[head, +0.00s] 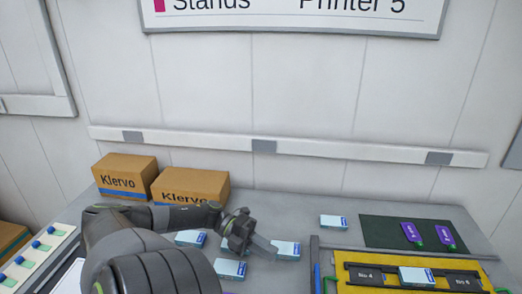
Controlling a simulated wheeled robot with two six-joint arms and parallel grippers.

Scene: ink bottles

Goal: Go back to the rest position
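My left arm comes in from the lower left and reaches over the grey table (290,208). My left gripper (268,249) is low over the table, pointing right, beside a small white and blue box (288,251). Its fingers look like one grey shape, so I cannot tell whether they are open or shut, or whether they touch the box. Other small white and blue boxes lie near it, one behind the wrist (190,238) and one in front (230,269). My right gripper is not in view.
Two cardboard boxes, left (125,176) and right (190,185), stand at the back left. A dark mat (385,232) holds two purple bottles (411,233). A yellow tray (350,262) at right carries a small box (416,277). A white rack (25,275) with bottles is at left.

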